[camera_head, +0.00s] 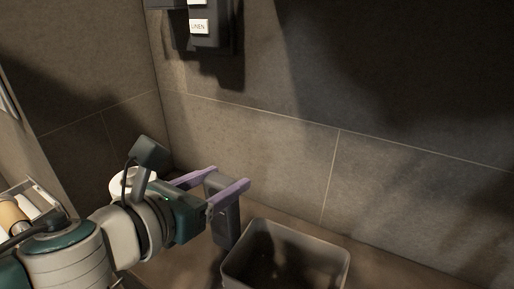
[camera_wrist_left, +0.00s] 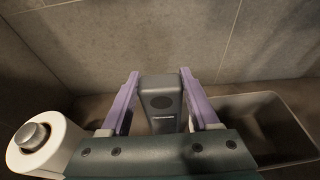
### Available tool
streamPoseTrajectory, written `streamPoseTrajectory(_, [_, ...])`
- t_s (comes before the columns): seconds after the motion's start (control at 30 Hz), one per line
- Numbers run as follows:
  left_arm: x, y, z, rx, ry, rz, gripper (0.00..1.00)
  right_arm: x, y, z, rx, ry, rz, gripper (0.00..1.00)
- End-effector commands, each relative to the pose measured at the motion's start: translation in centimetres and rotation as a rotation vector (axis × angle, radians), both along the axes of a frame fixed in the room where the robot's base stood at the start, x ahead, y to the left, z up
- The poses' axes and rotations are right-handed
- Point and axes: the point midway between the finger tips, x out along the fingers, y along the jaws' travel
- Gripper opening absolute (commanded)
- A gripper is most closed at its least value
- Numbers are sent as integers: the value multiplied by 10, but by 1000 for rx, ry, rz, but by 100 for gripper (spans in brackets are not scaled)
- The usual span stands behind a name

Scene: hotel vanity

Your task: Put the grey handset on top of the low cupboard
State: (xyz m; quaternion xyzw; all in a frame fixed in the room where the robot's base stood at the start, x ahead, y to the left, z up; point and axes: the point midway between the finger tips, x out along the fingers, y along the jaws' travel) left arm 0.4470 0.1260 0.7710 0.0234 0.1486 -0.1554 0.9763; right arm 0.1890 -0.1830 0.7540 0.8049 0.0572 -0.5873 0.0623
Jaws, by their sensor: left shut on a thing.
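The grey handset (camera_head: 224,218) stands roughly upright between the purple fingers of my left gripper (camera_head: 230,177), which is shut on it. In the left wrist view the handset (camera_wrist_left: 161,98) shows its dark round patch and a small light mark, with a finger of the left gripper (camera_wrist_left: 160,74) on each side. Whether its lower end touches the surface below is hidden. I cannot pick out the low cupboard for certain. My right gripper is not in view.
An open grey bin (camera_head: 285,232) stands just right of the handset, close to it. A white roll (camera_wrist_left: 44,142) is at the left, partly behind my arm in the head view. The tiled wall (camera_head: 270,135) rises close behind. A dark holder labelled LINEN (camera_head: 199,27) hangs above.

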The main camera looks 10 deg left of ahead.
Motion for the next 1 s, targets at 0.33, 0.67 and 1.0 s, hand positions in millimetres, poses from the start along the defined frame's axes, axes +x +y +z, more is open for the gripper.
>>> streamPoseTrajectory(0.33, [0, 0, -3, -1, 0, 0, 82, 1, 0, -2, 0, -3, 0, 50])
streamPoseTrajectory(0.67, [0, 0, -2, 0, 0, 0, 92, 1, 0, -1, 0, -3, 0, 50])
streamPoseTrajectory(1.0, [-43, 14, 15, 1, 4, -1, 92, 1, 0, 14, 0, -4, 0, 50])
